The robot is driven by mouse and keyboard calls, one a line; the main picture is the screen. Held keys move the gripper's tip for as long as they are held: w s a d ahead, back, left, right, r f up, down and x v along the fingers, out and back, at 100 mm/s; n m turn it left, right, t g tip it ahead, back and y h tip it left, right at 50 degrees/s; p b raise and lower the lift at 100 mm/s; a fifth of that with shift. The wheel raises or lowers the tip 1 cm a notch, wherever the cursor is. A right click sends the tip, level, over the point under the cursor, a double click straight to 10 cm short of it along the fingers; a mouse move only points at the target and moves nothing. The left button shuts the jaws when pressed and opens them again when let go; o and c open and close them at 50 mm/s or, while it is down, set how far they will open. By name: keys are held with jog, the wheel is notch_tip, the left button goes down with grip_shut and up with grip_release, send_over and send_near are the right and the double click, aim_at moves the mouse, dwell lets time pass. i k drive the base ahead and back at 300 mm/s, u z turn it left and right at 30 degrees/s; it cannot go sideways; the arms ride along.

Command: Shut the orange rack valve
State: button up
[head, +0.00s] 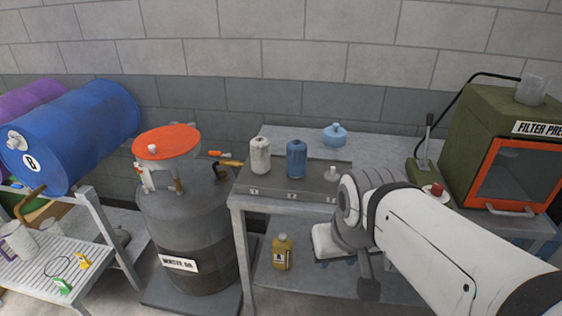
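I cannot pick out an orange rack valve with certainty. On the drum rack at the left, a blue drum (85,125) marked with a letter lies on its side, with a brass-coloured tap (30,203) below its front end. A small orange-ended piece (216,153) shows behind the waste drum; I cannot tell what it is. My gripper (340,250) hangs at the front of the workbench, right of centre and far from the rack. My wrist hides part of it, and its fingertips are not clear. No held object shows.
A dark waste drum (190,230) with an orange disc-shaped top (167,142) stands between rack and bench. The workbench (385,140) holds a white bottle (260,155), a blue bottle (296,158) and a green filter press (480,125). A rack shelf (75,265) juts out front left.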

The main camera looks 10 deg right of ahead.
aim_at(212, 153)
jog(key=i, duration=1.4)
